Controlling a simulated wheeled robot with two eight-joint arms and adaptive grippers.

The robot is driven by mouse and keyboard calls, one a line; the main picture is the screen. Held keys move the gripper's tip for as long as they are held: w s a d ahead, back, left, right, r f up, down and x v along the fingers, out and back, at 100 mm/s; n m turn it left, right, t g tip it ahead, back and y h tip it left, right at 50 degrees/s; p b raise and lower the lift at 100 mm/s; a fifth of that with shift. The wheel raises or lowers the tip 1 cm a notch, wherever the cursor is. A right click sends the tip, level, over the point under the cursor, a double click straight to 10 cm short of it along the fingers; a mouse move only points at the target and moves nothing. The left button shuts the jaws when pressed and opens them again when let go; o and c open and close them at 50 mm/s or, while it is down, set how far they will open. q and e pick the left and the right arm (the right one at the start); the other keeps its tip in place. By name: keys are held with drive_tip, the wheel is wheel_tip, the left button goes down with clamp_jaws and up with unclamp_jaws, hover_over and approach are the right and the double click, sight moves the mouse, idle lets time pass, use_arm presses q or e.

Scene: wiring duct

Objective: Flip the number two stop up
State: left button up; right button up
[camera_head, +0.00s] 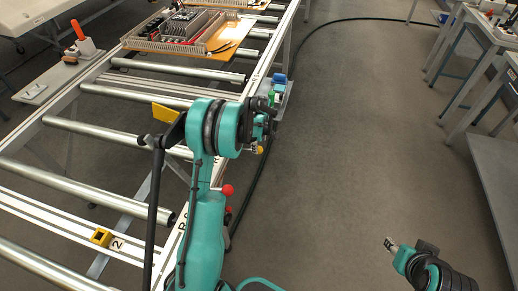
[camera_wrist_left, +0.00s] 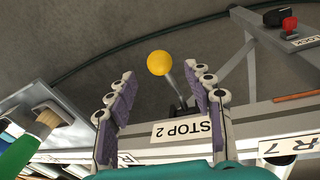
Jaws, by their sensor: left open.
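The stop 2 lever is a metal rod with a yellow ball knob (camera_wrist_left: 160,63), by the white STOP 2 label (camera_wrist_left: 182,130) on the conveyor rail. The knob also shows in the head view (camera_head: 259,150) below my left gripper. In the left wrist view my left gripper (camera_wrist_left: 163,88) is open, its purple-padded fingers on either side of the rod, the knob showing between and past the tips. I cannot tell whether a finger touches the rod. My right gripper (camera_head: 390,244) shows only in part at lower right of the head view.
Red knobs (camera_head: 227,190) stand along the same rail, nearer me. A board with wiring ducts (camera_head: 190,28) lies at the conveyor's far end. A yellow block (camera_head: 101,237) sits near a "2" label. A hose runs along the floor.

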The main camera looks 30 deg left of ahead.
use_arm(q)
drive_tip(key=shift+s+d+r, duration=0.1)
drive_tip(key=shift+s+r, duration=0.05)
drive_tip(key=shift+r, duration=0.7)
drive_tip(key=shift+s+d+r, duration=0.1)
drive_tip(key=shift+s+r, duration=0.05)
drive_tip(key=shift+r, duration=0.75)
drive_tip(key=shift+s+d+r, duration=0.1)
drive_tip(key=shift+s+r, duration=0.05)
drive_tip(key=shift+r, duration=0.7)
drive_tip(key=s+d+r+m+t, duration=0.3)
drive_tip(key=s+d+r+m, duration=0.6)
drive_tip(key=s+d+r, duration=0.4)
drive_tip(key=s+d+m+t, duration=0.1)
drive_tip(key=s+d+m, duration=0.1)
drive_tip(key=s+m, duration=0.2)
drive_tip(key=s+d+r+m+t+h, duration=0.1)
drive_tip(key=s+d+m, duration=0.2)
drive_tip(key=s, duration=0.7)
drive_tip(key=shift+d+r+m, duration=0.15)
drive_tip(key=shift+m, duration=1.05)
